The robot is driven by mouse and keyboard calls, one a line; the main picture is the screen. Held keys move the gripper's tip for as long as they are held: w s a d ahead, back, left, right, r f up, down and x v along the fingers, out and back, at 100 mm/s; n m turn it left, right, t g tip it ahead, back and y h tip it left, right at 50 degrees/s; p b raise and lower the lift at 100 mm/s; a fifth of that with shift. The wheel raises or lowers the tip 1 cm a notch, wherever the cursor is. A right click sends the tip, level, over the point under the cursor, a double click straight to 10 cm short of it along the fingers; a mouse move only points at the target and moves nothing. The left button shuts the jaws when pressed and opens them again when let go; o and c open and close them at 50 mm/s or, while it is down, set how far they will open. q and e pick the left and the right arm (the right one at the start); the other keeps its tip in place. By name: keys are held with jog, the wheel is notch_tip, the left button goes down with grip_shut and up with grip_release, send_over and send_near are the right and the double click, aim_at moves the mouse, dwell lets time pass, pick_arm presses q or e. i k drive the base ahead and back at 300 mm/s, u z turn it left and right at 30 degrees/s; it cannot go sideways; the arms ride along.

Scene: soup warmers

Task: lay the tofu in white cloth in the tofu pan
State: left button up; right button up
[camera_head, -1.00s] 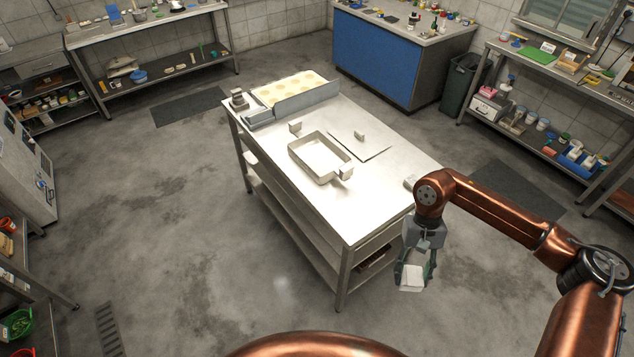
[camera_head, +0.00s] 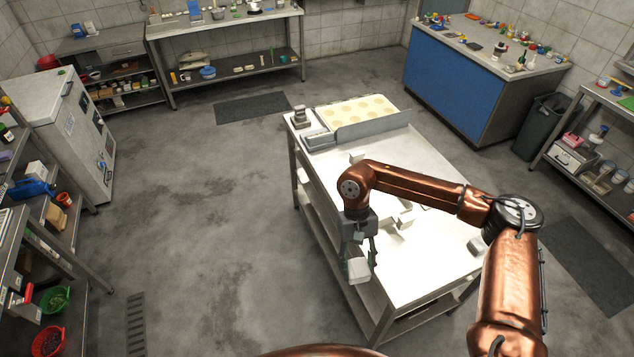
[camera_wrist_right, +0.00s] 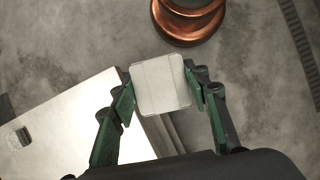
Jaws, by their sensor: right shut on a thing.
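The tofu in white cloth (camera_head: 358,270) is a small white block. My right gripper (camera_head: 360,262) is shut on it and holds it in the air by the table's left front side. In the right wrist view the tofu (camera_wrist_right: 160,85) sits between the two green fingers (camera_wrist_right: 160,92). The tofu pan (camera_head: 404,218) on the steel table (camera_head: 440,262) is mostly hidden behind my right arm; only a pale part shows. My left gripper is not in view.
A tray of round pale pieces (camera_head: 358,110) stands at the table's far end beside a small grey device (camera_head: 300,114). Open floor lies left of the table. A blue counter (camera_head: 455,85) and a dark bin (camera_head: 540,127) stand at the back right.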

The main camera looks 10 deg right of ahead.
aim_at(376, 199)
jog(key=u, duration=0.4)
jog(key=i, duration=0.9)
jog(key=z, duration=0.6)
jog(key=i, duration=1)
jog(key=z, duration=0.8)
